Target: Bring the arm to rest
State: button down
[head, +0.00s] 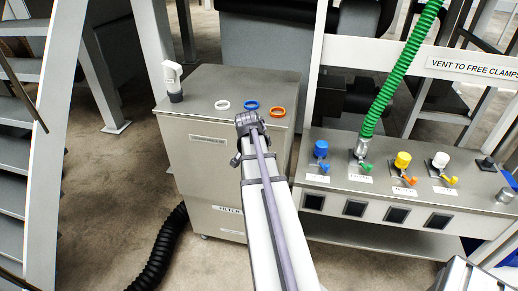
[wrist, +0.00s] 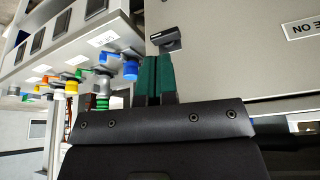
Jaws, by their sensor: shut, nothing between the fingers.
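My arm (head: 268,215) reaches forward from the bottom of the head view, its dark end in front of the grey filter cabinet (head: 190,168). The fingers are hard to make out there. In the wrist view my gripper (wrist: 156,60) shows two dark green fingers side by side, shut and empty. They point toward the cabinet face (wrist: 225,75), which fills the right side of that view. A small dark part (wrist: 165,40) shows just beyond the fingertips. I cannot tell whether they touch it.
White (head: 222,104), blue (head: 251,105) and orange (head: 277,112) rings and a white-topped bottle (head: 173,82) are on the cabinet. A valve bench (head: 325,184) with coloured caps and a green hose (head: 395,75) stands right. A black hose (head: 160,250) and stairs (head: 22,130) are left.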

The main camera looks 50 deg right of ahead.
jog(key=shift+f, duration=0.15)
jog(key=s+a+n+y, duration=0.1)
jog(key=a+n, duration=0.6)
jog(key=a, duration=1.2)
jog(key=s+a+f+n+g+y, duration=0.1)
jog(key=a+n, duration=0.6)
jog(key=a, duration=1.2)
jog(key=shift+s+n+y, duration=0.3)
jog(key=shift+s+y, duration=0.2)
jog(key=shift+y, duration=0.6)
jog(key=shift+f, duration=0.1)
